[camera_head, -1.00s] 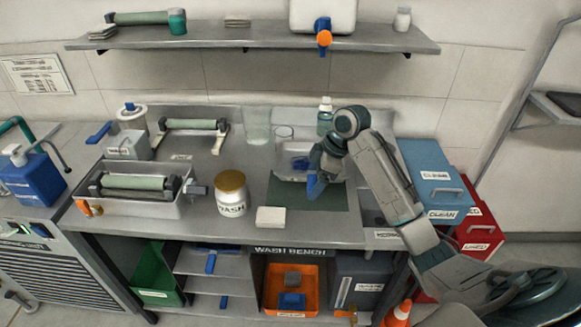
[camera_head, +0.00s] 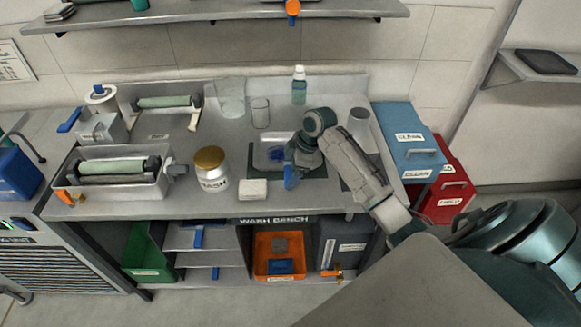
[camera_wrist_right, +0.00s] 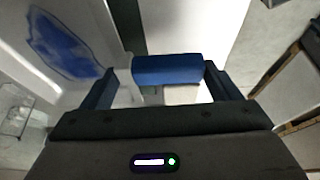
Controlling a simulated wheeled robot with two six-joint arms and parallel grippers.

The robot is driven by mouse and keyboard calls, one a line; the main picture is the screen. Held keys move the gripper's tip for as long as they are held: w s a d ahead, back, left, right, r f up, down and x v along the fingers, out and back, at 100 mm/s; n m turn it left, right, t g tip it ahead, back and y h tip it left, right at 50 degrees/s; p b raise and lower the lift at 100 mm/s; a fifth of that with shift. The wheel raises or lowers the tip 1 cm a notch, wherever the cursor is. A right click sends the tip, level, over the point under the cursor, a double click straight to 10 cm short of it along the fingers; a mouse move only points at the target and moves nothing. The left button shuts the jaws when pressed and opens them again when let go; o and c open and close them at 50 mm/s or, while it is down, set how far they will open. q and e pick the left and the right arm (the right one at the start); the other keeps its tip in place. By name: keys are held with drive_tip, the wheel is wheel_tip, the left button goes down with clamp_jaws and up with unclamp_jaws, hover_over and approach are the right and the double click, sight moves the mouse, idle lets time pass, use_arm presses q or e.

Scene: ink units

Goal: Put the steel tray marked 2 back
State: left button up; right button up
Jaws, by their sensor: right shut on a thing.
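A shallow steel tray (camera_head: 262,163) with a blue ink patch is at the middle of the wash bench, over a dark mat. No number is readable on it. My right gripper (camera_head: 290,178) is at its front right and is shut on its blue handle. In the right wrist view the blue handle (camera_wrist_right: 167,69) sits between the two fingers, and the tray's blue patch (camera_wrist_right: 62,45) shows at upper left. Whether the tray touches the mat, I cannot tell. Under the bench, blue handles (camera_head: 198,238) show on shelves at left. My left gripper is out of view.
On the bench stand a white sponge (camera_head: 253,189), a WASH jar (camera_head: 211,175), a glass beaker (camera_head: 260,113), a grey cup (camera_head: 359,124) and a roller tray (camera_head: 115,178). An orange bin (camera_head: 262,262) is below. Blue (camera_head: 409,140) and red (camera_head: 447,195) bins stand right.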

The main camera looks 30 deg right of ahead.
drive_tip(key=o, duration=0.9)
drive_tip(key=shift+f, duration=0.1)
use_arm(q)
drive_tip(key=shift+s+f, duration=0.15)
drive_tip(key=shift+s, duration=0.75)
use_arm(e)
drive_tip(key=shift+o, duration=0.2)
drive_tip(key=shift+r, duration=0.25)
use_arm(q)
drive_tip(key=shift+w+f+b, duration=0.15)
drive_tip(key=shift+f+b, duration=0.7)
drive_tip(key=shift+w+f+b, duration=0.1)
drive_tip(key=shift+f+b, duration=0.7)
drive_tip(key=shift+b, duration=0.05)
use_arm(e)
drive_tip(key=v, duration=1.2)
drive_tip(key=shift+f, duration=0.2)
